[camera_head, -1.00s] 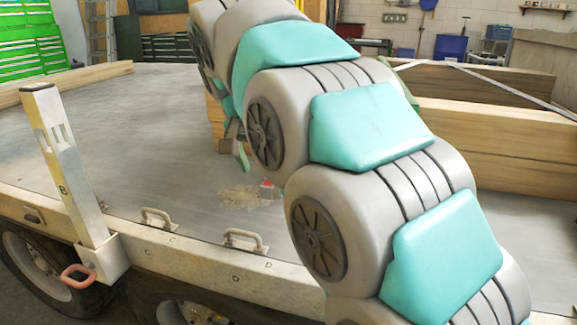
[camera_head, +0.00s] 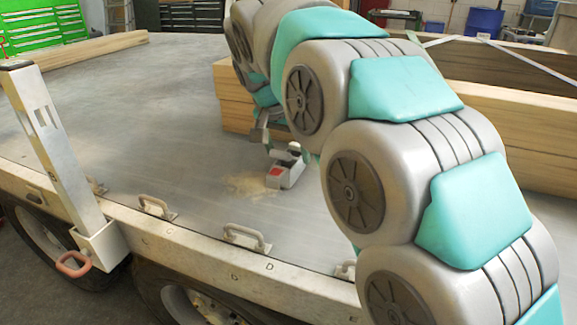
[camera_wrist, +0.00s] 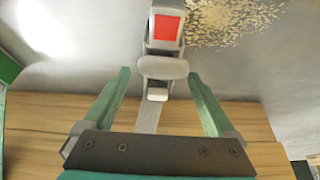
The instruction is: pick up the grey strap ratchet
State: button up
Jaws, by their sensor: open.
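The grey strap ratchet (camera_head: 287,174), with a red square patch, sits on the trailer bed just in front of the timber stack. In the wrist view, the ratchet (camera_wrist: 163,66) lies ahead of my gripper (camera_wrist: 158,75), roughly centred between its two green fingers. Its rounded handle part reaches back between the fingertips, and the red patch lies beyond them. A pale strap runs from it toward the gripper over the wood. The fingers are apart and hold nothing. In the head view my arm hides most of the gripper.
Timber beams (camera_head: 232,108) lie right behind the ratchet. Pale sawdust (camera_head: 250,184) is scattered beside it. A metal post (camera_head: 48,150) and tie-down handles (camera_head: 247,237) line the near bed edge. The bed to the left is clear.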

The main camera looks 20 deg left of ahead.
jog(key=shift+x, duration=1.5)
grip_shut()
